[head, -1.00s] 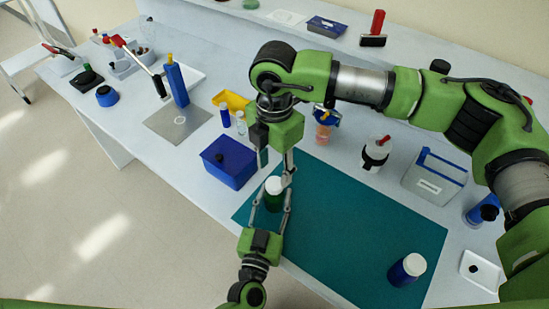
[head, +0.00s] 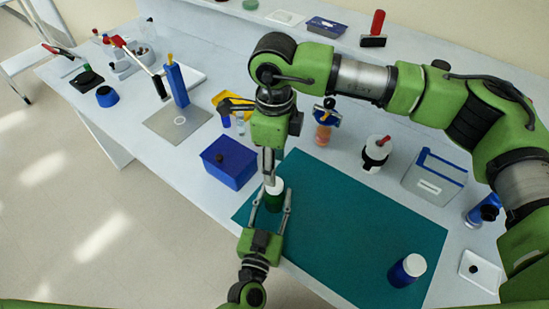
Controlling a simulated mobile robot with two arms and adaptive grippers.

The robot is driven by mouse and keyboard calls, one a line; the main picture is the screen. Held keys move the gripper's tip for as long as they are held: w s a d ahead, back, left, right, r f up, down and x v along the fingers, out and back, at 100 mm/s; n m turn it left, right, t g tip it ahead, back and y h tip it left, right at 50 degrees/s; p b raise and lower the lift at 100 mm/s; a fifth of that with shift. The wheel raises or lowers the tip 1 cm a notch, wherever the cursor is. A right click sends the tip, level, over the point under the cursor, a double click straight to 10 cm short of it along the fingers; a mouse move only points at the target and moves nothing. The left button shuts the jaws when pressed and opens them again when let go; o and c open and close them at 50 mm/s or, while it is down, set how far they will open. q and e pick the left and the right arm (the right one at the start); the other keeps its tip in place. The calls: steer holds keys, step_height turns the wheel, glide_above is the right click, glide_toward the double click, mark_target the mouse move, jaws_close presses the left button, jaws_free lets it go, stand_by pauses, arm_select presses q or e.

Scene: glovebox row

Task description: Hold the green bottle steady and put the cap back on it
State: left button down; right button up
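The green bottle (head: 273,203) stands upright near the left edge of the teal mat (head: 345,222).
A blue box (head: 230,162) stands just left of the mat. A blue bottle with a white cap (head: 407,270) stands at the mat's front right. A white bottle with a black band (head: 376,154) is behind the mat. The mat's middle is clear.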

mark_target(275, 195)
steer(key=n, duration=0.6)
steer(key=shift+r, duration=0.2)
steer(key=n, duration=0.4)
steer(key=shift+r, duration=0.1)
steer(key=n, duration=0.4)
steer(key=shift+r, duration=0.15)
steer(key=n, duration=0.4)
steer(key=shift+r+n, duration=0.1)
steer(key=shift+n, duration=0.2)
steer(key=shift+f, duration=4.05)
steer(key=c, duration=1.2)
steer(key=shift+o, duration=0.2)
